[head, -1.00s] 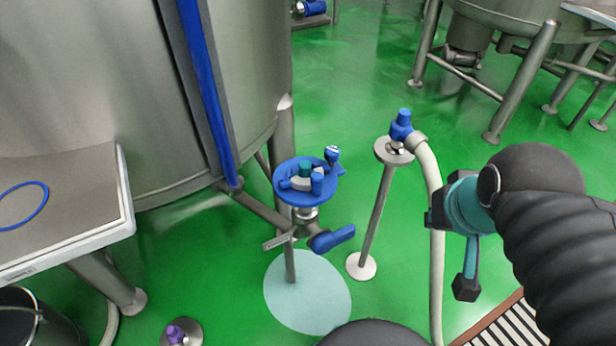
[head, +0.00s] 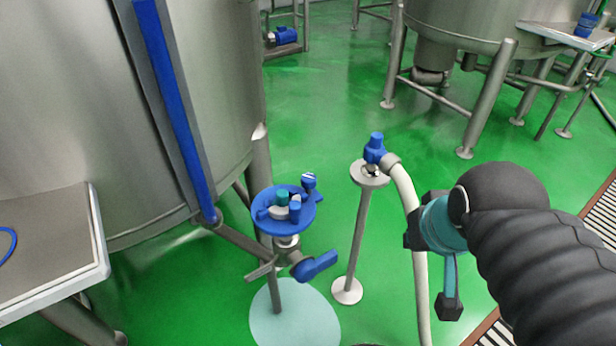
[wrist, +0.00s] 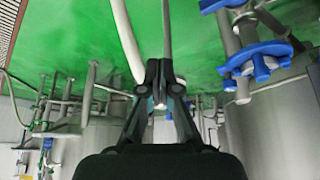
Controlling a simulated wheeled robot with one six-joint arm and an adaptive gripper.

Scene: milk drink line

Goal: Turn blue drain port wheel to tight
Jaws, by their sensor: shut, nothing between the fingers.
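A round blue wheel-like dish (head: 262,212) stands atop a steel drain fitting at the tank's foot in the head view. A teal knob (head: 282,198) and small grey and blue parts sit on it. A blue lever handle (head: 315,265) juts out below. In the wrist view a lobed blue wheel (wrist: 256,58) shows at the upper right, apart from the fingers; I cannot tell for sure that it is the same part. My gripper (wrist: 160,68) is shut and empty, its black fingers together. In the head view my arm is on the right, clear of the dish.
A steel post with a blue-capped fitting (head: 375,150) and pale hose (head: 408,195) stands between the dish and my arm. A large tank (head: 190,130) is behind left, a steel table (head: 45,245) at the left edge. Green floor is open behind the post.

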